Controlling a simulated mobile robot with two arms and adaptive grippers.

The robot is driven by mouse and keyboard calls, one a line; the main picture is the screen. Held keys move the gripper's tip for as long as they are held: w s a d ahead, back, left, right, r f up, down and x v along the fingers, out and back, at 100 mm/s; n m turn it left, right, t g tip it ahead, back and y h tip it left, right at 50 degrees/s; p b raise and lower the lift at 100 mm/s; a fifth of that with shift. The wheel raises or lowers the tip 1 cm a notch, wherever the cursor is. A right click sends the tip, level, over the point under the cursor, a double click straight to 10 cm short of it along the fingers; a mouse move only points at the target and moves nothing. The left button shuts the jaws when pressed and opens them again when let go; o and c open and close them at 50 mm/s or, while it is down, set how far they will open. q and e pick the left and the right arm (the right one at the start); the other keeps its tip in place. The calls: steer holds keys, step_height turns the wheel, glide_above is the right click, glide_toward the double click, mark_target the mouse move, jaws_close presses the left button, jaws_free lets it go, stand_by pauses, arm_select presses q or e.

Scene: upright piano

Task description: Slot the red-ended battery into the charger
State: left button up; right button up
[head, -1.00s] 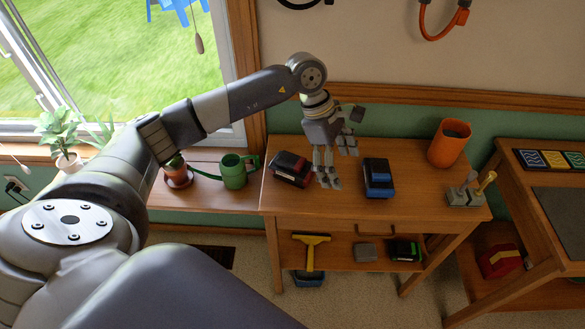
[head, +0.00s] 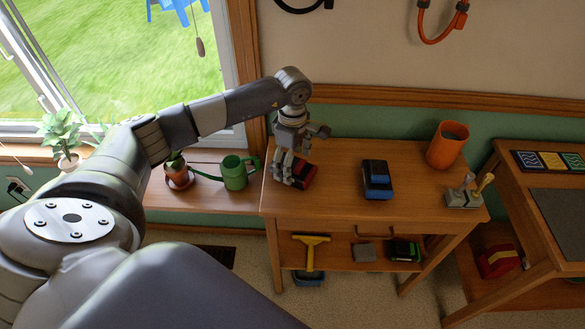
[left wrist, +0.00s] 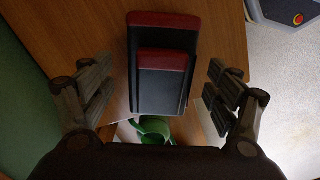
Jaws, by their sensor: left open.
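The red-ended battery (head: 306,173), a dark block with red at its end, lies on the left part of the wooden workbench top (head: 335,205). My left gripper (head: 288,182) is over it and partly hides it in the head view. In the left wrist view the battery (left wrist: 163,70) lies between the two open fingers (left wrist: 155,98), with a visible gap on each side. My right gripper is in neither view. I cannot tell for certain which object is the charger.
A blue-and-black block (head: 377,179) stands mid-bench, an orange pot (head: 447,146) at the back right, a grey tool block (head: 463,197) at the right. A green watering can (head: 236,172) is left. A black-and-green block (head: 404,250) sits on the lower shelf.

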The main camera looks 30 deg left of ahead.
arm_select(q)
steer(key=shift+f, duration=1.4)
steer(key=c, duration=1.5)
steer(key=shift+r, duration=0.15)
